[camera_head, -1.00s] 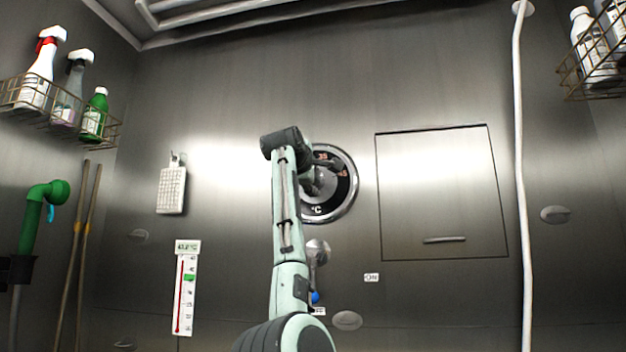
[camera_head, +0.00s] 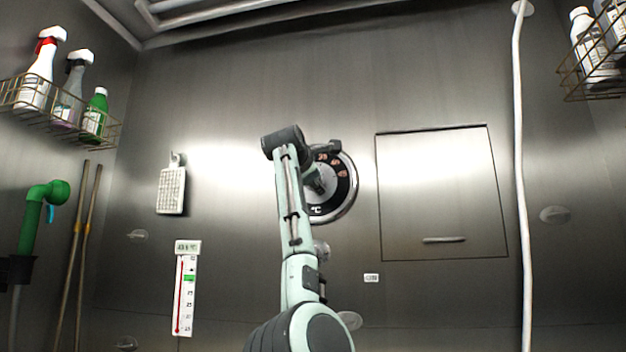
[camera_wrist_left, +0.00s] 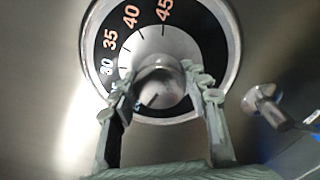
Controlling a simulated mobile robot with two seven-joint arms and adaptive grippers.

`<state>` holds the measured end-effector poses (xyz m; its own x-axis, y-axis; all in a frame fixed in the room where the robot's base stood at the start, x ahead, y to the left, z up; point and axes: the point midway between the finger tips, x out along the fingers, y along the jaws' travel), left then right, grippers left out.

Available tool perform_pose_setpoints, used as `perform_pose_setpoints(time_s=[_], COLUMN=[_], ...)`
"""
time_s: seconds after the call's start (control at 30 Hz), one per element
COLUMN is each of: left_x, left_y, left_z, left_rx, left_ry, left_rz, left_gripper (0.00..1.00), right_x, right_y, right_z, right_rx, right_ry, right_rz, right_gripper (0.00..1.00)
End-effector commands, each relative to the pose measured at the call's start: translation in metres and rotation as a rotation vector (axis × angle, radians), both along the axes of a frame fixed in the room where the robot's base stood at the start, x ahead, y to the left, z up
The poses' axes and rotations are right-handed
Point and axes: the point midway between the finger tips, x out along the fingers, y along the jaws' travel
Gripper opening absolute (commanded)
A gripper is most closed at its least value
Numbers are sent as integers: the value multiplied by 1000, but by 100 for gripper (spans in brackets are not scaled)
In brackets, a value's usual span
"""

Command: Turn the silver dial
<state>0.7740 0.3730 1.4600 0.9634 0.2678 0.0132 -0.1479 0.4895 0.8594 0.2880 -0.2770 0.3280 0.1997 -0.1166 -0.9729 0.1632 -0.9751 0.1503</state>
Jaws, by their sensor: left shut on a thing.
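The silver dial (camera_wrist_left: 160,80) is a round knob at the centre of a black temperature ring (camera_wrist_left: 113,50) marked 30, 35, 40 and 45. In the head view the ring (camera_head: 343,197) is on the back steel wall, with the dial mostly hidden behind my left arm. My left gripper (camera_wrist_left: 160,93) has one finger on each side of the knob and is shut on it. In the wrist view a dark line on the knob points toward the lower left. My right gripper is in neither view.
A small metal lever with a blue tip (camera_wrist_left: 270,103) sits to the right of the dial in the wrist view. A thermometer strip (camera_head: 185,290) and a pale grid-faced box (camera_head: 171,190) are on the wall to the left. A square hatch (camera_head: 440,190) is to the right.

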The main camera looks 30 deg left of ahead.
Motion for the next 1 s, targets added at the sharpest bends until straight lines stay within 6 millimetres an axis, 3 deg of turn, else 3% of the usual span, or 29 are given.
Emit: perform_pose_setpoints(time_s=[0.3, 0.33, 0.5, 0.83, 1.0], left_x=[0, 0, 0, -2, -21], left_y=[1, 0, 0, -1, -7], left_z=[-1, -1, -1, 0, 0], left_rx=[-5, -5, -4, -2, -3], left_ry=[0, 0, 0, -1, -3], left_rz=[0, 0, -1, 0, -1], left_gripper=[16, 48, 67, 67, 67], right_x=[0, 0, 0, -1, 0], right_y=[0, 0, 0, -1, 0], right_z=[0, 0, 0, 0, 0], right_rx=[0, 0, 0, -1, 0], right_ry=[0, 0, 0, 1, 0], right_rz=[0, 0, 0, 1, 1], right_gripper=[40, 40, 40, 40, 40])
